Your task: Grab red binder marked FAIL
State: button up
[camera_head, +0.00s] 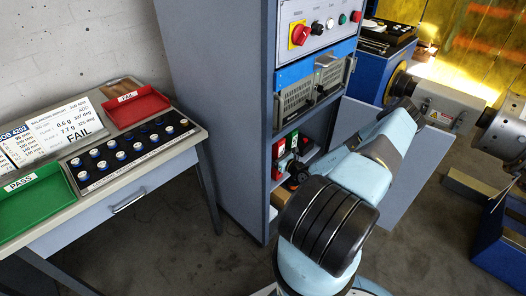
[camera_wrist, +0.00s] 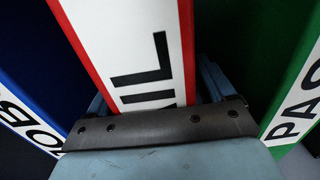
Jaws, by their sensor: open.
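The red binder (camera_wrist: 125,45) fills the middle of the wrist view, with a white spine label showing the black letters "IL"; the rest of the word is hidden below by my gripper's body. My gripper (camera_wrist: 155,92) is open, with one finger on each side of the red binder's spine. Whether either finger touches it I cannot tell. In the head view, the red binder (camera_head: 278,158) appears to stand at the left of the cabinet's open shelf, and my arm blocks much of the view there.
In the wrist view, a blue binder (camera_wrist: 30,75) marked "JOB" stands left and a green binder (camera_wrist: 275,60) marked "PAS" right, both close to the fingers. The cabinet (camera_head: 222,90) has an open door (camera_head: 415,175). A table (camera_head: 175,160) with trays stands at left.

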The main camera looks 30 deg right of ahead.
jog(key=c, duration=1.5)
